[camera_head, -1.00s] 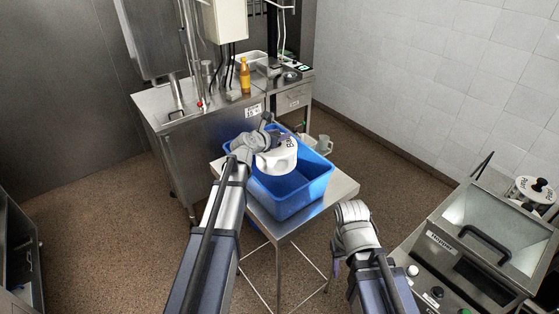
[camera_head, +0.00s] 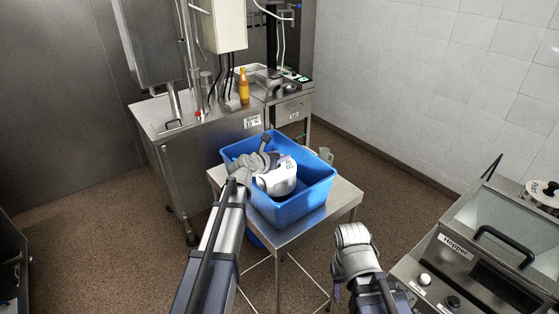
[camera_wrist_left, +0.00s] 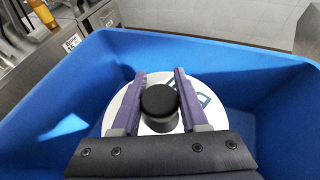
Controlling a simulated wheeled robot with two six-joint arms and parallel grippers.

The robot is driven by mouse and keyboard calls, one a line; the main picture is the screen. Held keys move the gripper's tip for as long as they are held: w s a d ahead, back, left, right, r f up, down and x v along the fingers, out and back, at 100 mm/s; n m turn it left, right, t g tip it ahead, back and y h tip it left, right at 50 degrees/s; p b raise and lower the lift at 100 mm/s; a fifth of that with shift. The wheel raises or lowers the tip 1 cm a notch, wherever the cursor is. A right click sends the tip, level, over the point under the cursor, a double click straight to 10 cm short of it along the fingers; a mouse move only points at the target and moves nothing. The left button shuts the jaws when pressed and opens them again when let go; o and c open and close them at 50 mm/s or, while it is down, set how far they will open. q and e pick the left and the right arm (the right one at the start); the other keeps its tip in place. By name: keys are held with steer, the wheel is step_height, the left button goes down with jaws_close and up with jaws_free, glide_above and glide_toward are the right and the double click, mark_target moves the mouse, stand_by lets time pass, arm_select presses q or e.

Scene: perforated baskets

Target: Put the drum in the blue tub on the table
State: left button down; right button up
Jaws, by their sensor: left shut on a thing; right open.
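The drum (camera_head: 281,180) is a white cylinder with dark lettering, and its black knob (camera_wrist_left: 160,101) shows in the left wrist view. My left gripper (camera_head: 266,158) is shut on this knob, one purple finger on each side. The drum is tilted and inside the outline of the blue tub (camera_head: 313,198), partly below its rim. Whether its base touches the tub floor is hidden. The tub (camera_wrist_left: 70,75) surrounds the drum in the left wrist view. My right gripper (camera_head: 337,291) is open, low beside the table, mostly hidden by its own wrist.
The tub stands on a small steel table (camera_head: 347,197). Behind it is a steel counter (camera_head: 165,112) with an orange bottle (camera_head: 244,86). A hopper machine (camera_head: 462,250) stands at the right, with another white black-knobbed vessel (camera_head: 543,192) beyond it. A pale jug (camera_head: 326,154) is behind the tub.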

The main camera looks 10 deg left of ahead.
arm_select(q)
steer(key=shift+f+b, duration=0.4)
steer(key=shift+b, duration=0.1)
steer(key=shift+f, duration=0.15)
steer(key=shift+c, duration=2.1)
jaws_free()
steer(key=shift+r, duration=0.25)
steer(key=shift+s+a+r+p, duration=0.1)
steer(key=shift+s+r+p, duration=0.55)
steer(key=shift+r+p, duration=0.25)
step_height(320, 180, up, 3)
steer(key=p, duration=0.4)
glide_above(264, 177)
steer(key=shift+s+r, duration=0.1)
steer(key=shift+r, duration=0.05)
steer(key=shift+s+r, duration=0.15)
steer(key=shift+s, duration=0.35)
